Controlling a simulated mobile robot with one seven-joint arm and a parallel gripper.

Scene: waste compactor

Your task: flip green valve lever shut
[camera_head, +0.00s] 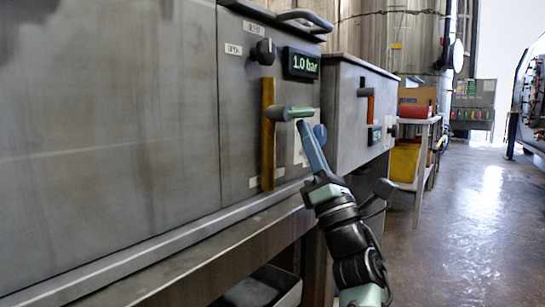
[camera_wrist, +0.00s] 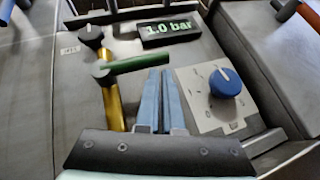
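The green valve lever (camera_head: 300,112) sticks out to the right from a grey hub on a vertical yellow pipe (camera_head: 268,150), so it lies crosswise to the pipe. In the wrist view the green lever (camera_wrist: 140,63) runs right from its hub, tilted slightly up. My gripper (camera_head: 302,124) is just below the lever's outer part. In the wrist view its two blue fingers (camera_wrist: 161,74) are side by side with almost no gap and nothing visible between them. The tips are close under the lever; I cannot tell whether they touch it.
A display reading 1.0 bar (camera_head: 301,64) and a black knob (camera_head: 264,51) sit above the lever. A blue knob (camera_wrist: 225,82) on a pale plate is right of my fingers. A second grey box (camera_head: 345,110) stands farther right. The floor at right is clear.

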